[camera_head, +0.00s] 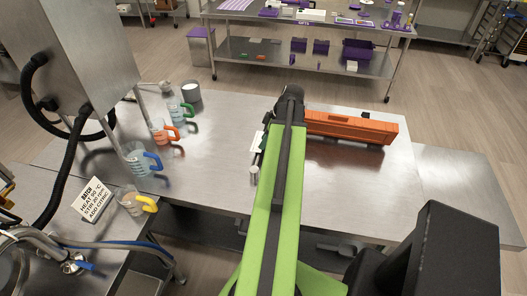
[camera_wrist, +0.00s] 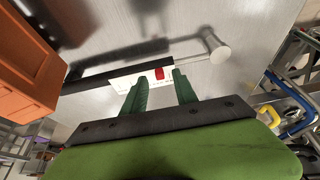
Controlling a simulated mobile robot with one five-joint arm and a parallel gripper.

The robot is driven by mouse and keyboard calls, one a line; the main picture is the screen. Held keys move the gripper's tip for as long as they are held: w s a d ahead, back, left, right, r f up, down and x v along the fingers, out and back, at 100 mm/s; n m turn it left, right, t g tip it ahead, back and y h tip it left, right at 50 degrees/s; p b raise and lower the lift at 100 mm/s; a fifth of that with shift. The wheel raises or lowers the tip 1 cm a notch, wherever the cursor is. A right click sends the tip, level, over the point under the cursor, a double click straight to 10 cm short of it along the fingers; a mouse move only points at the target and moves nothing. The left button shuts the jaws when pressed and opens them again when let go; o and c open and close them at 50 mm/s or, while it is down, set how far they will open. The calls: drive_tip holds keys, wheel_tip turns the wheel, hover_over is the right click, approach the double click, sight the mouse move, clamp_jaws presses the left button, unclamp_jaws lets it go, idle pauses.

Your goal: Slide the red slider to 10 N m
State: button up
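In the wrist view, the red slider (camera_wrist: 159,73) is a small red block on a white scale plate (camera_wrist: 146,77). The plate's markings are too small to read. My gripper (camera_wrist: 160,82) has two dark green fingers, spread apart with a gap between them. The slider shows in the gap, nearer the right finger, and I cannot tell if a finger touches it. In the head view my arm hides the slider. A white edge of the scale plate (camera_head: 254,169) shows to the left of my arm there.
An orange case (camera_head: 350,126) lies on the steel table right of my arm; it also fills the wrist view's left edge (camera_wrist: 22,75). A silver cylinder (camera_wrist: 216,47) sits at the scale's right end. Several handled beakers (camera_head: 142,160) and a sign card (camera_head: 93,200) stand at the left.

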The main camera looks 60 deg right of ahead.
drive_tip(key=shift+b+x, duration=0.3)
drive_tip(key=shift+x, duration=0.5)
clamp_jaws()
idle(0.9)
